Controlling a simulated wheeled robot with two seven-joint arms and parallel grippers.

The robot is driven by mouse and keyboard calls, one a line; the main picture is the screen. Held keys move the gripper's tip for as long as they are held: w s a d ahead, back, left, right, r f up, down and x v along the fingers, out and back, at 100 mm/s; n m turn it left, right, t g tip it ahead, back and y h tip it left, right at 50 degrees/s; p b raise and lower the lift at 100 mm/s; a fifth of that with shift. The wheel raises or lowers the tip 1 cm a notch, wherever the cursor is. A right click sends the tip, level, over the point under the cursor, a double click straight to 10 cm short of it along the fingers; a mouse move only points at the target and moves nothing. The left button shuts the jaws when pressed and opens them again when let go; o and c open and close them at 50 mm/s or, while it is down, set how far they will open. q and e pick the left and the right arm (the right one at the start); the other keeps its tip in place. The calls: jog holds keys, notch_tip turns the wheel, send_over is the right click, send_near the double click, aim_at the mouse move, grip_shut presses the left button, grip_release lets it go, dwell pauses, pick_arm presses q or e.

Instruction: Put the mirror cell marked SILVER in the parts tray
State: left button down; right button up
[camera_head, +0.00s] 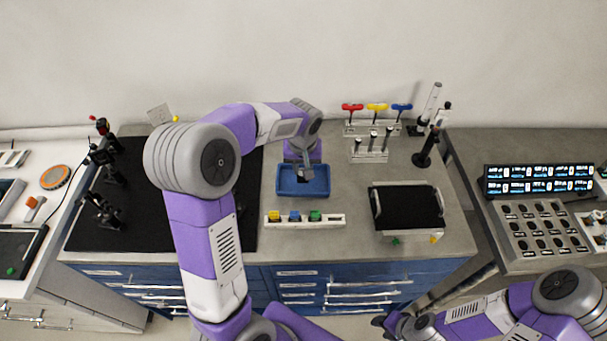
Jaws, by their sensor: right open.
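No label reading SILVER can be made out, so I cannot tell which thing is that mirror cell. A blue open tray (318,187), possibly the parts tray, sits at mid-bench. My left arm reaches over the bench, and its gripper (302,171) is at the tray's back left part. Its fingers are small and partly hidden, so I cannot tell its opening or whether it holds anything. My right gripper (383,323) is open, low at the front, below the bench edge and apart from the bench objects. A grey panel (537,233) with several dark round pieces lies at the right.
A white rack (330,222) with yellow, blue and green blocks stands in front of the blue tray. A black-topped tray (407,208) is to its right. Colored-handled tools (377,108) and a stand (427,148) are behind. A lit display (538,180) stands at the right.

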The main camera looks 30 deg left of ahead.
pick_arm(q)
jog(key=shift+f, duration=1.9)
jog(key=c, duration=1.4)
grip_release()
jog(key=shift+f+b, duration=0.2)
jog(key=shift+b, duration=0.15)
jog(key=o, duration=0.5)
jog(key=shift+r, duration=0.1)
jog(key=shift+r, duration=0.15)
notch_tip(320, 180, up, 12)
jog(key=s+p, duration=0.1)
jog(key=shift+s+d, duration=0.25)
jog(key=shift+d, duration=0.2)
jog(key=shift+p, duration=0.3)
